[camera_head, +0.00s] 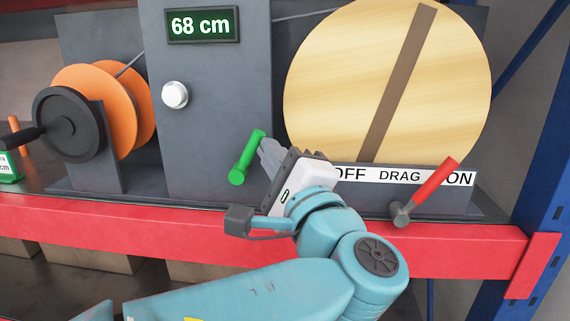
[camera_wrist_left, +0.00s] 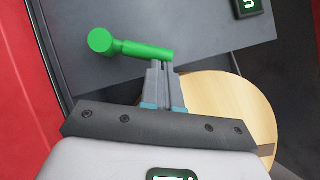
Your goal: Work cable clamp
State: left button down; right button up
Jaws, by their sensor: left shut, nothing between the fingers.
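The likely cable clamp is a green lever (camera_head: 247,158) on the front of the grey machine panel, below the display; its grip leans up to the right. My left gripper (camera_head: 265,148) is just right of the lever, fingers together and empty. In the left wrist view the green lever (camera_wrist_left: 135,48) lies across the tips of the shut fingers (camera_wrist_left: 162,65). The fingertips are at or very close to its thin end; I cannot tell whether they touch. My right gripper is not in view.
A display (camera_head: 202,25) reads 68 cm above a white knob (camera_head: 175,95). An orange reel (camera_head: 138,100) with a black crank wheel (camera_head: 68,124) stands left. A large wooden disc (camera_head: 330,80) and a red drag lever (camera_head: 435,180) stand right. A red beam (camera_head: 130,228) runs along the front.

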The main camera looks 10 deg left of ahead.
pick_arm(q)
jog(key=shift+a+r+n+g, duration=0.4)
jog(key=shift+a+n+g, duration=0.25)
jog(key=shift+n, duration=0.45)
jog(key=shift+d, duration=0.1)
jog(key=shift+d, duration=0.1)
